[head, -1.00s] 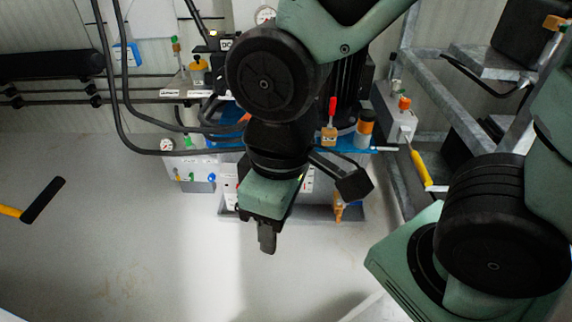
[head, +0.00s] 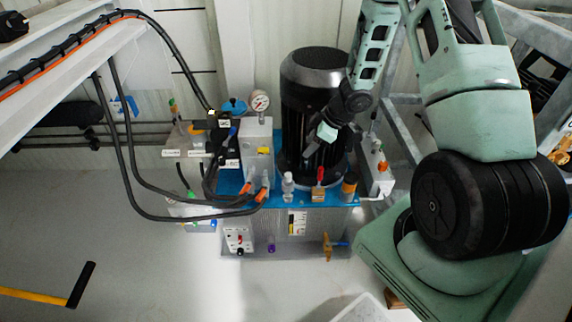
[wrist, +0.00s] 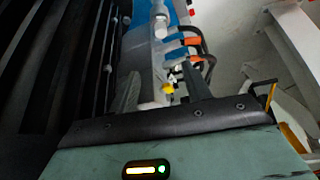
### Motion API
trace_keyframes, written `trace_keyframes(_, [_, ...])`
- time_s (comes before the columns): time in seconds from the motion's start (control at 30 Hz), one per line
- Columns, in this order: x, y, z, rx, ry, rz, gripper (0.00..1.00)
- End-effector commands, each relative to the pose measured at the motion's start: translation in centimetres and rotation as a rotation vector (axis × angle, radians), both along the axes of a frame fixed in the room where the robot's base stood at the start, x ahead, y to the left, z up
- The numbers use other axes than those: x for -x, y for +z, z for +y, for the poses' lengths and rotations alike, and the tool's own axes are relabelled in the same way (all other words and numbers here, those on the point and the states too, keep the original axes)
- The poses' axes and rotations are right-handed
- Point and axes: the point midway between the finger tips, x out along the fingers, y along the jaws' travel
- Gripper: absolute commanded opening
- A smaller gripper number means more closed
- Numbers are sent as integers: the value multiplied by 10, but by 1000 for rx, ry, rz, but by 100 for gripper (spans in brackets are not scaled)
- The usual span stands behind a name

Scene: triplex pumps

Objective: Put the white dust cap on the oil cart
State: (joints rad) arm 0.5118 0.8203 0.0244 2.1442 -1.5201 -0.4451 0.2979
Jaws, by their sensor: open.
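My gripper (head: 316,150) is open, in front of the black ribbed motor (head: 318,85) on the blue-topped power unit. It is small and partly lost against the dark motor; nothing shows clearly between its fingers. The wrist view shows its green housing (wrist: 190,155) and dark fingers close to the black ribs. A small white capped piece (head: 288,183) stands on the blue top, below and left of my gripper; I cannot tell if it is the white dust cap. A white cylinder (wrist: 160,22) shows in the wrist view. I cannot make out the oil cart with certainty.
A pressure gauge (head: 260,101) and thick black hoses (head: 150,205) are left of the motor. A red-handled valve (head: 320,177) and an orange-and-black cylinder (head: 349,186) stand at the front. Floor in front is mostly clear.

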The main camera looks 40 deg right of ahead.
Motion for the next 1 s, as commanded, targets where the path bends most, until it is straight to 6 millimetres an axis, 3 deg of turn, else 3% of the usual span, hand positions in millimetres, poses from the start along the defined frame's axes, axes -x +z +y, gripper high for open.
trace_keyframes(0.2, [11, -12, -9, -44, 25, 12, 49])
trace_keyframes(0.7, [-24, -97, 25, -42, 25, 11, 49])
trace_keyframes(1.0, [-31, -113, 32, -40, 25, 11, 49])
